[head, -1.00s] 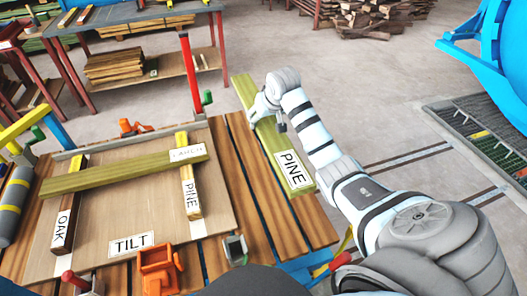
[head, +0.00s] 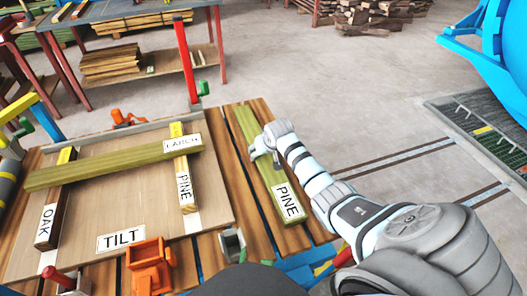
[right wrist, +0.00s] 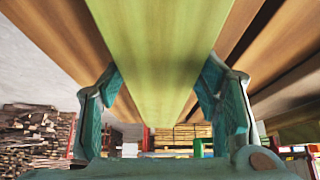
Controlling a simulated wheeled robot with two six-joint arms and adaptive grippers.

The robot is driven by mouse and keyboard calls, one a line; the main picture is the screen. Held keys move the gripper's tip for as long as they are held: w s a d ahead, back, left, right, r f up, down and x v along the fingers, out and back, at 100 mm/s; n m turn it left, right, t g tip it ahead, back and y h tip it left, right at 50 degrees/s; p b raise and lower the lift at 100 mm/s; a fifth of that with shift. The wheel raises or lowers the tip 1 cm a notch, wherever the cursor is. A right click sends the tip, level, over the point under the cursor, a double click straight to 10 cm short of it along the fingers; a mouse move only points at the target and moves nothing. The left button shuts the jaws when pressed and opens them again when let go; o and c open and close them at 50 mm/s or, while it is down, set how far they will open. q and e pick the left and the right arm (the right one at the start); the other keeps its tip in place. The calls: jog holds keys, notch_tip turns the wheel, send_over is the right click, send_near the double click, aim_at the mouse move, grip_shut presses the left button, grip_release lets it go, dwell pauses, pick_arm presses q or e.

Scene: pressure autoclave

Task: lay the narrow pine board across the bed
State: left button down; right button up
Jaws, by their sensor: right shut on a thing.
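My right gripper (head: 264,148) is shut on the pale green-yellow board labelled PINE (head: 277,185), gripping it across its width. In the right wrist view the gripper (right wrist: 163,90) has one finger on each side of the board (right wrist: 155,40). The board is at or just above the brown slats, right of the bed (head: 115,205); contact cannot be told. The bed is a light wooden panel labelled TILT. A LARCH board (head: 100,165) lies across it over an OAK piece (head: 50,215) and a narrow yellow-ended PINE piece (head: 184,183). My left gripper is not in view.
A red post (head: 187,60) stands at the bed's far right corner. Orange (head: 150,265) and grey (head: 232,245) fittings sit at its near edge. A workbench (head: 150,20) with stacked boards is behind. A blue machine (head: 490,50) stands right; the floor between is open.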

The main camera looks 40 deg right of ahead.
jog(key=o, duration=1.6)
jog(key=shift+o, duration=0.2)
jog(key=shift+r, duration=0.1)
jog(key=p+v, duration=0.5)
jog(key=v, duration=0.7)
jog(key=shift+p, duration=0.3)
